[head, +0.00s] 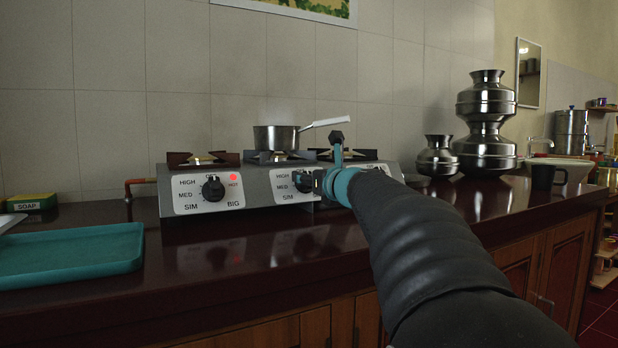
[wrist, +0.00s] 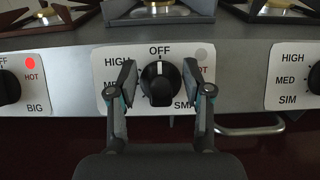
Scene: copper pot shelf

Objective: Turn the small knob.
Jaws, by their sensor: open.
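The small knob (wrist: 160,84) is black and round, on the stove's middle label plate marked HIGH, MED, OFF and a partly hidden "SMA…". Its white mark points up at OFF, and the HOT lamp above right of it is grey. My gripper (wrist: 159,82) is open, one finger left and one right of the knob, with a narrow gap showing on each side. Whether the fingertips reach over the knob's depth is hard to tell. In the head view the small knob (head: 303,182) is partly hidden behind my gripper (head: 325,182). The stove (head: 256,190) stands on the counter.
The big knob (head: 213,189) to the left has its HOT lamp lit red. A saucepan (head: 275,138) sits on the middle burner, its handle pointing right.

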